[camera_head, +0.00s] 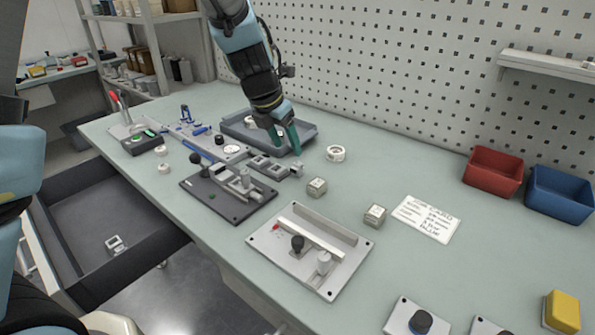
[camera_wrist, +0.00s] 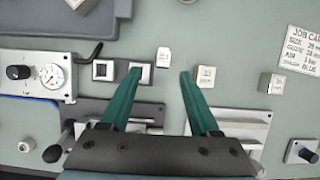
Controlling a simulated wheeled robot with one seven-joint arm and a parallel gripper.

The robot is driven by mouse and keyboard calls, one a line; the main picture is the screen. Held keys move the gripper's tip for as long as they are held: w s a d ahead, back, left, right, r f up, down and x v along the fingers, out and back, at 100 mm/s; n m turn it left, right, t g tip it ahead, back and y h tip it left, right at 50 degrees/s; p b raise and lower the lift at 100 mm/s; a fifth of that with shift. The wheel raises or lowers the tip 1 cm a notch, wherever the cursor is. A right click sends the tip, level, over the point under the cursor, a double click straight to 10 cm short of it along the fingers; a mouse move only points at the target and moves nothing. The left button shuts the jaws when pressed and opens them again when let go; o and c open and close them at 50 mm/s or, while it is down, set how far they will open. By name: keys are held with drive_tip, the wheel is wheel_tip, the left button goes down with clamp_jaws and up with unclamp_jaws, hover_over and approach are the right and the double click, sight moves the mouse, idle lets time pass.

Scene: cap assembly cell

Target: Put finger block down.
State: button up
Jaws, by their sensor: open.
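My gripper (camera_head: 286,149) is open, its two green fingers apart, pointing down over the back of the bench near the grey tray. In the wrist view the open gripper (camera_wrist: 160,72) has nothing between its fingers. Two small pale blocks stand on the bench, a nearer-left one (camera_head: 316,186) and a right one (camera_head: 375,215); both also show in the wrist view (camera_wrist: 205,77), (camera_wrist: 271,83). A low grey holder with square openings (camera_head: 265,165) is just below the gripper in the head view. I cannot tell which piece is the finger block.
The grey tray (camera_head: 236,128) lies behind the gripper. A dark fixture (camera_head: 222,203) and a light fixture plate (camera_head: 273,252) stand in front. Red (camera_head: 492,172) and blue (camera_head: 558,194) bins are at the right.

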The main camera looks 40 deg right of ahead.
sight(297, 164)
drive_tip(key=x, duration=0.3)
drive_tip(key=shift+s+p+x, duration=0.1)
drive_tip(key=shift+p+x, duration=0.2)
drive_tip(key=shift+x, duration=1.05)
drive_tip(key=shift+s+p+x, duration=0.15)
drive_tip(key=shift+p+x, duration=0.15)
drive_tip(key=shift+x, duration=1.05)
drive_tip(key=shift+d, duration=0.15)
clamp_jaws()
